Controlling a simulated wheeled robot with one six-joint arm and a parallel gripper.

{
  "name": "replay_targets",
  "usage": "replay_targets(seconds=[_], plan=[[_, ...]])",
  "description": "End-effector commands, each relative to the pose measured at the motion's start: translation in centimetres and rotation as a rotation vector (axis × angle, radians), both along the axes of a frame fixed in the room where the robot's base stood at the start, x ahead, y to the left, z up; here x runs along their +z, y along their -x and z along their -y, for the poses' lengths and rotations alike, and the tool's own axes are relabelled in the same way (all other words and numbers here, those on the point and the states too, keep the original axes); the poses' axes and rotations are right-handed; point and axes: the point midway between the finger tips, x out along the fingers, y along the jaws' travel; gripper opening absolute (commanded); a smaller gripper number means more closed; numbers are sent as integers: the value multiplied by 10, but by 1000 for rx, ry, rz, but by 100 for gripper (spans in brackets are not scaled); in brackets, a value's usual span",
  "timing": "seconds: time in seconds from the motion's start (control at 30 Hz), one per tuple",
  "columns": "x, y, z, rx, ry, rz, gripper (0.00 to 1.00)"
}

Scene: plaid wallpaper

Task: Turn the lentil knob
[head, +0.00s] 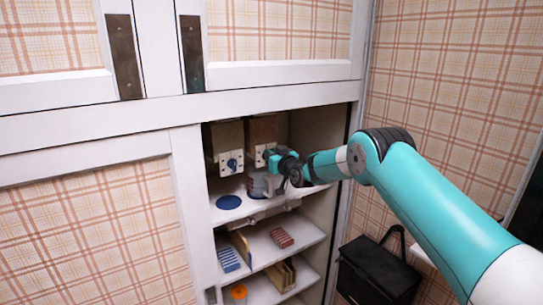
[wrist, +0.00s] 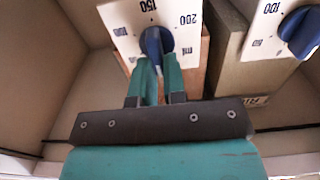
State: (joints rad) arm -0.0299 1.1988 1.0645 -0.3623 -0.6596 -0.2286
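In the wrist view a white dial plate (wrist: 190,32) carries a blue knob (wrist: 155,40), with marks including 100, 150 and 200 ml. My gripper (wrist: 158,62) has its two teal fingers close together at this knob, one on each side of its lower part, and looks shut on it. The fingers hide part of the knob. In the head view my gripper (head: 270,157) is at the right-hand of two dispensers (head: 263,132) on the upper shelf and covers its knob. I cannot read a lentil label in either view.
The left dispenser (head: 227,136) has its own blue knob (head: 232,163); its label in the wrist view starts with "RI". White cupboard walls (head: 195,200) frame the opening closely. A black bag (head: 378,272) hangs right.

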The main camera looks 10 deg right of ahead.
Motion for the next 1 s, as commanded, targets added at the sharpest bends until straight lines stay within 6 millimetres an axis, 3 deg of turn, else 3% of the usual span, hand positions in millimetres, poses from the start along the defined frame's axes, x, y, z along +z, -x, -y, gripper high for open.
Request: replay_targets(seconds=[0.47,1.0], plan=[[-5,-1,2,1,-126,-38,0],[-8,-3,8,2,-590,-190,0]])
